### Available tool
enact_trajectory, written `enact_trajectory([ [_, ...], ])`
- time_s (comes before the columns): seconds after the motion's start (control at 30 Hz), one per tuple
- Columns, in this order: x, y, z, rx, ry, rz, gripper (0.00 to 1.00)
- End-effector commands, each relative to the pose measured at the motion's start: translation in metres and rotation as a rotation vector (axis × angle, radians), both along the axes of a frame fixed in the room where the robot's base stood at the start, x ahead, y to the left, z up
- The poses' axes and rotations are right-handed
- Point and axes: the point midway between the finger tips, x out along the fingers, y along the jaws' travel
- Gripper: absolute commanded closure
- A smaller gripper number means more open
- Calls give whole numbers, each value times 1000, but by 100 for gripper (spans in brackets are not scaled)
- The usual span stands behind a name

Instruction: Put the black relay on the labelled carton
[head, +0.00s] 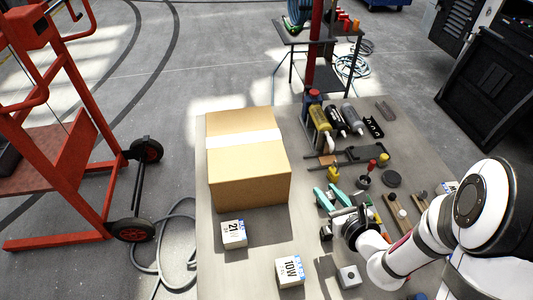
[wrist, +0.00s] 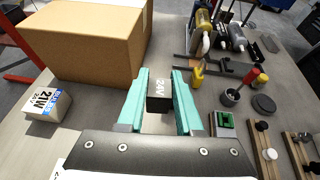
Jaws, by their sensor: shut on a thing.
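A black relay marked 24V (wrist: 159,96) sits between the teal fingers of my gripper (wrist: 160,84) in the wrist view. My gripper (head: 327,194) is shut on it, right of the large brown carton in the head view. The relay is hard to make out in the head view, and I cannot tell its height above the bench. The large carton (head: 248,180) is closed, with a white tape strip across its top; it also shows in the wrist view (wrist: 90,45). Small printed cartons marked 21W (head: 233,234) and 10W (head: 289,271) stand in front of it.
Spray cans and bottles (head: 321,122) stand at the back of the grey bench (head: 215,275). A black clamp (head: 358,155), a small cup (head: 363,182) and a dark disc (head: 391,179) lie right of my gripper. A red trolley (head: 80,165) stands left of the bench.

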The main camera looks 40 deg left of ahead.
Motion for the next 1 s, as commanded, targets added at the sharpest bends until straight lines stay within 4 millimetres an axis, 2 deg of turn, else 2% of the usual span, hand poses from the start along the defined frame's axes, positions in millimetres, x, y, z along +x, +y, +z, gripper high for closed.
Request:
enact_trajectory([
  [0.17,27,65,36,-1,-15,172,100],
  [0.3,50,123,80,-3,-18,286,100],
  [0.4,65,152,113,-4,-15,308,100],
  [0.53,75,170,140,-2,-9,302,100],
  [0.63,73,186,138,-1,-2,300,100],
  [0.9,47,261,89,0,3,299,100],
  [1.0,42,278,79,0,0,298,100],
])
